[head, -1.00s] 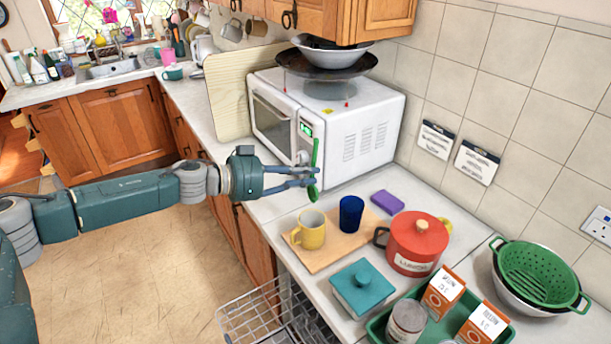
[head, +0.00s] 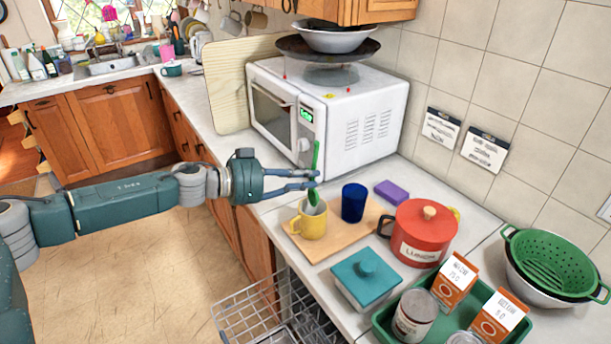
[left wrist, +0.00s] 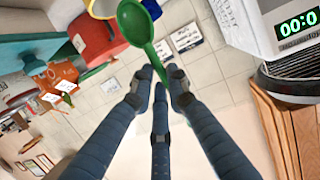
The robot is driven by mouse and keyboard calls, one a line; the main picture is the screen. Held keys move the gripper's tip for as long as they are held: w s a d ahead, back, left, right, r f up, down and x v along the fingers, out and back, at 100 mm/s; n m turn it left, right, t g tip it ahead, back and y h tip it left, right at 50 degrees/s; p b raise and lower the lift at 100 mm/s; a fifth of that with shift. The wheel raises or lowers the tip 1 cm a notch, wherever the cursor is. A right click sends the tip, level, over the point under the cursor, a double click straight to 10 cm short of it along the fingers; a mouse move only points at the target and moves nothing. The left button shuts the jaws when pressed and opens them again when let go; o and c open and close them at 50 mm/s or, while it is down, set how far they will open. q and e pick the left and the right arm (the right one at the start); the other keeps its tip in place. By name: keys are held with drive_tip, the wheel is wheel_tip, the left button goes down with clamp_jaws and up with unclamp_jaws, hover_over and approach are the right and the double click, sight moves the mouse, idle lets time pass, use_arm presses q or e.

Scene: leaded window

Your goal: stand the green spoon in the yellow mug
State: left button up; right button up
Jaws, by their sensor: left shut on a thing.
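The green spoon (head: 314,195) is upright, bowl down, in the fingertips of my left gripper (head: 312,180). The yellow mug (head: 311,222) stands upright on a wooden board, directly below the gripper in the head view. The spoon's bowl overlaps the mug's mouth there; I cannot tell whether its tip is inside the rim. In the left wrist view the spoon (left wrist: 136,24) runs out from between the fingers (left wrist: 158,88), with its bowl over part of the mug (left wrist: 101,8), which is cut off by the top edge. My right gripper is in neither view.
A blue cup (head: 353,203) stands close right of the mug on the wooden board (head: 335,243). A red pot (head: 421,235), a teal lidded dish (head: 365,280) and a purple sponge (head: 391,192) are nearby. The white microwave (head: 345,115) stands behind. An open dishwasher rack (head: 250,318) is below the counter.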

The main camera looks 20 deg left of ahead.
sight(313, 194)
use_arm(q)
drive_tip(key=shift+f+b, duration=1.1)
drive_tip(key=shift+f, duration=1.6)
drive_tip(key=o, duration=0.9)
drive_tip(key=v, duration=1.2)
